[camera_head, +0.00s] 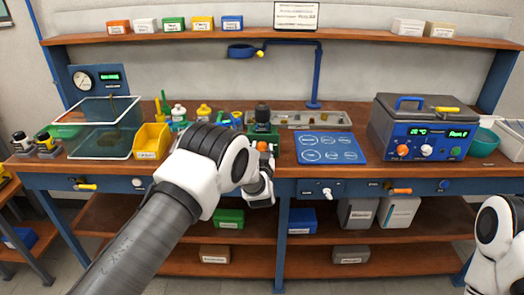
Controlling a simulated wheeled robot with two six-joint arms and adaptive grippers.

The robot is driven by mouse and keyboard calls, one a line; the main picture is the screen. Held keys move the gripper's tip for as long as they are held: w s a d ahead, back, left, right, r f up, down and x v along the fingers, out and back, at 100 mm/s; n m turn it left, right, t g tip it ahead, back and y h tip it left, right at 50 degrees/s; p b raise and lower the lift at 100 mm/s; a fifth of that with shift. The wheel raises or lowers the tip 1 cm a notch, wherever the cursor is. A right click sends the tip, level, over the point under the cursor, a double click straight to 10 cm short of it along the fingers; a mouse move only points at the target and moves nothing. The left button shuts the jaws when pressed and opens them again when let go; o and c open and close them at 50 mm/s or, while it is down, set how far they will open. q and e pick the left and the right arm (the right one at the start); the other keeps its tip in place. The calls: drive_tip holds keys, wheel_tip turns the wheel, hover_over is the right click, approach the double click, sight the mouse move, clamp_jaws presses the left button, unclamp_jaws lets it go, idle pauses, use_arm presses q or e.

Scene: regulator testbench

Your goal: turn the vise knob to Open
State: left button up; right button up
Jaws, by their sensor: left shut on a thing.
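The vise (262,129) stands near the front edge of the bench, with a green body and a dark rounded part above it. An orange knob (262,146) shows at its front, partly covered by my arm. My left gripper (267,153) is at the front of the vise, shut on the knob. Its fingers are small and mostly hidden behind my wrist. Any Open marking on the vise is too small to read. Of my right arm only a link shows at the lower right; its gripper is out of view.
A blue mat (331,148) with ringed places lies right of the vise. A grey-blue bath unit (425,127) stands at the right. A yellow bin (151,141) and a clear tank (103,128) are left. A metal tray (320,118) lies behind.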

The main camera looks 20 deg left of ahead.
use_arm(q)
drive_tip(key=n+b, duration=0.3)
drive_tip(key=n, duration=0.1)
drive_tip(key=shift+f, duration=0.25)
drive_tip(key=n+b, duration=0.3)
drive_tip(key=n, duration=0.1)
drive_tip(key=shift+a+n, duration=0.1)
drive_tip(key=shift+n, duration=0.2)
drive_tip(key=n+b, duration=0.4)
drive_tip(key=shift+n, duration=0.3)
drive_tip(key=n+b, duration=0.3)
drive_tip(key=shift+s+f, duration=0.1)
drive_tip(key=shift+f, duration=0.05)
drive_tip(key=n+b, duration=0.8)
drive_tip(key=shift+f+n+b, duration=0.2)
drive_tip(key=shift+n+b, duration=0.1)
drive_tip(key=shift+b, duration=0.1)
drive_tip(key=n+b, duration=0.8)
drive_tip(key=b, duration=0.4)
drive_tip(key=shift+n, duration=0.4)
drive_tip(key=shift+r+n+b, duration=0.25)
drive_tip(key=shift+n+b, duration=0.75)
drive_tip(key=shift+b, duration=0.4)
